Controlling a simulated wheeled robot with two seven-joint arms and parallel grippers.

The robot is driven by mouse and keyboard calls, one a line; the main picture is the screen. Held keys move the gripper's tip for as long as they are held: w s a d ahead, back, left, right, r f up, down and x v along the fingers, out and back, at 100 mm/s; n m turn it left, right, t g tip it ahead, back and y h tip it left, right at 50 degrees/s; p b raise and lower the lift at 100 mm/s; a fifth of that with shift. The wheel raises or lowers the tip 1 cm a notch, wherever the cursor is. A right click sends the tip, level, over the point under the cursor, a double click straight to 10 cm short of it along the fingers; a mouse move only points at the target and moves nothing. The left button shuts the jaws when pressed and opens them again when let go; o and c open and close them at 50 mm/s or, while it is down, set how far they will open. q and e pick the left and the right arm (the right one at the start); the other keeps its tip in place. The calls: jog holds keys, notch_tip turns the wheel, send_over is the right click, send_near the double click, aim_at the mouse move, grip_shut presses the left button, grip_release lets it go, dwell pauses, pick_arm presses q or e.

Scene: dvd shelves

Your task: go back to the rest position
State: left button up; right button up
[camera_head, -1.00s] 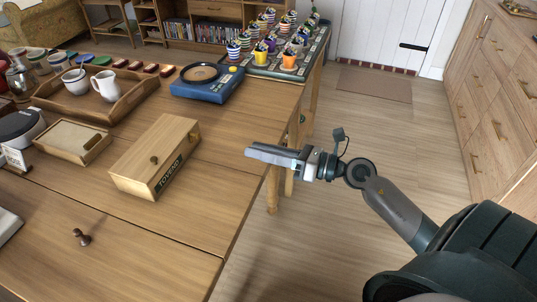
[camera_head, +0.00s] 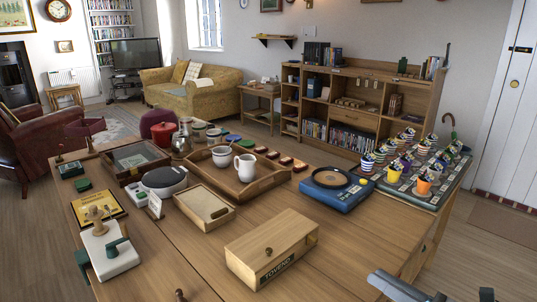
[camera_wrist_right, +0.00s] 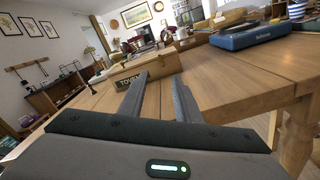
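My right gripper (camera_head: 392,285) shows at the bottom right edge of the head view, beside the table's right edge; most of its arm is out of the picture. In the right wrist view its two fingers (camera_wrist_right: 158,76) are apart with nothing between them. They point toward the wooden box (camera_wrist_right: 145,66) marked "TOVEND", with a gap to it. The same box (camera_head: 272,248) sits on the table (camera_head: 350,262) in the head view. My left gripper is not in any view.
The table holds a wooden tray (camera_head: 260,183) with a white jug, a small open tray (camera_head: 222,216), a blue device (camera_head: 345,198) and a white-based object (camera_head: 108,262) at left. A stand of striped cups (camera_head: 440,198) is at the table's far right. Floor is free right of the table.

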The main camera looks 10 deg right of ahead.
jog(key=s+d+f+m+h, duration=0.3)
jog(key=f+m+h, duration=0.45)
jog(key=m, duration=0.75)
jog(key=s+d+f+m+h, duration=0.25)
jog(key=f+m+h, duration=0.55)
jog(key=m, duration=0.7)
jog(key=s+a+f+m+g+y, duration=0.6)
jog(key=s+a+f+g, duration=0.4)
jog(key=s+a+f, duration=0.8)
pick_arm(q)
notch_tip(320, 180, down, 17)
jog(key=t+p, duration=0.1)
jog(key=p, duration=1.1)
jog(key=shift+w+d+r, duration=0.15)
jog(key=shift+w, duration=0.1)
pick_arm(e)
notch_tip(320, 180, down, 15)
jog(key=d+t, duration=0.1)
jog(key=shift+s+d+f, duration=0.15)
jog(key=shift+s, duration=0.05)
